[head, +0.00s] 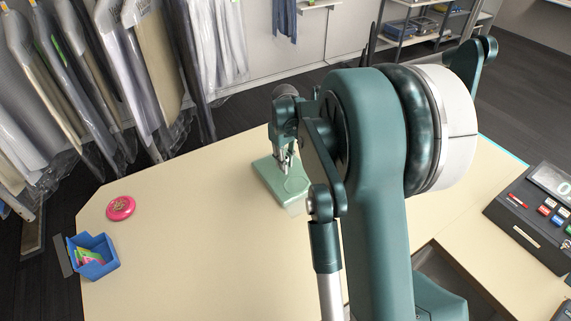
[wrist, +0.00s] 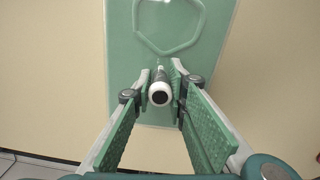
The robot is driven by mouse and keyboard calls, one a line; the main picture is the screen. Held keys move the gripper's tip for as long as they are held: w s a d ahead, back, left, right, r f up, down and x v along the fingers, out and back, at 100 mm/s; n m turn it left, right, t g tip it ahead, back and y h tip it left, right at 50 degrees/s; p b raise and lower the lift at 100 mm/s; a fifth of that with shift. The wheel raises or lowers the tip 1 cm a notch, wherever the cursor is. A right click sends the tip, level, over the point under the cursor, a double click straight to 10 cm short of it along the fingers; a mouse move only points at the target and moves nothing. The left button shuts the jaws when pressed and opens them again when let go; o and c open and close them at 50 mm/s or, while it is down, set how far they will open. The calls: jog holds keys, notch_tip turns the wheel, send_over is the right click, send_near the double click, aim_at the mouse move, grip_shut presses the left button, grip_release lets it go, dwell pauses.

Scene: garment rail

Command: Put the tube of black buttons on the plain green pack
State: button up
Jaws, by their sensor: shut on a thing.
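The green pack (head: 266,171) lies flat on the pale table under my gripper; in the wrist view its face (wrist: 125,48) shows a raised pale outline. My gripper (head: 286,168) is over the pack, pointing down. In the wrist view my gripper (wrist: 159,76) is shut on a small tube (wrist: 160,92), seen end-on with a white rim and dark centre. The tube is over the near part of the pack. I cannot tell whether it touches the pack. The tube's buttons are not visible, and my gripper mostly hides it in the head view.
A pink round thing (head: 120,208) and a blue bin (head: 92,257) with colourful packets are at the table's left. A dark till (head: 538,215) is at the right. Bagged garments (head: 150,70) hang behind.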

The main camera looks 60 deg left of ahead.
jog(key=shift+f, duration=0.3)
jog(key=shift+f, duration=0.15)
jog(key=o, duration=0.9)
jog(key=shift+c, duration=0.2)
jog(key=shift+r, duration=0.2)
notch_tip(320, 180, up, 12)
jog(key=shift+b, duration=0.3)
jog(key=shift+d, duration=0.15)
dwell(0.6)
